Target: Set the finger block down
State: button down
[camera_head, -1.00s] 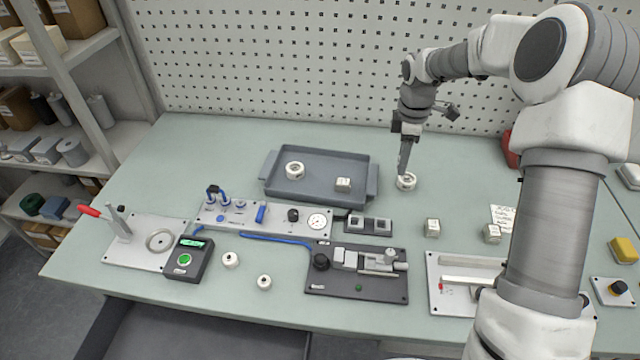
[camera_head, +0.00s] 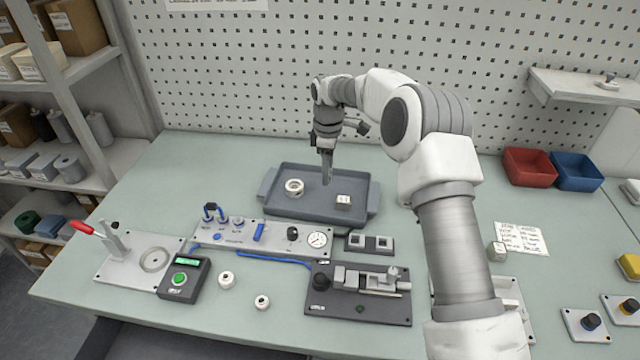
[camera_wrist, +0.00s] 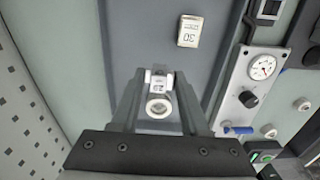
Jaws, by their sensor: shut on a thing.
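The finger block (camera_wrist: 158,80) appears to be a small white piece with dark print, between my gripper's fingertips in the wrist view. My gripper (camera_wrist: 157,76) is shut on it. In the head view my gripper (camera_head: 327,180) points down over the middle of the grey tray (camera_head: 268,190). The held piece is too small to make out there, and I cannot tell if it touches the tray floor. A white ring (camera_head: 293,187) lies in the tray left of my gripper. A white labelled block (camera_head: 343,201) lies to the right; it also shows in the wrist view (camera_wrist: 190,30).
A gauge panel (camera_head: 265,235) and a twin-socket dark block (camera_head: 369,243) stand in front of the tray. The pegboard (camera_head: 250,80) rises behind. Red (camera_head: 530,167) and blue bins (camera_head: 577,171) stand at the back right. My arm hides part of the table.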

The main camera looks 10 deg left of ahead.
aim_at(320, 193)
jog(key=shift+w+a+f, duration=0.15)
jog(key=shift+a+f, duration=0.6)
jog(key=shift+a, duration=0.25)
jog(key=shift+f, duration=1.85)
jog(key=shift+f, duration=0.2)
jog(key=shift+c, duration=2)
grip_release()
jog(key=shift+r, duration=0.15)
notch_tip(320, 193, up, 12)
jog(key=shift+r+p, duration=0.15)
jog(key=shift+p, duration=0.15)
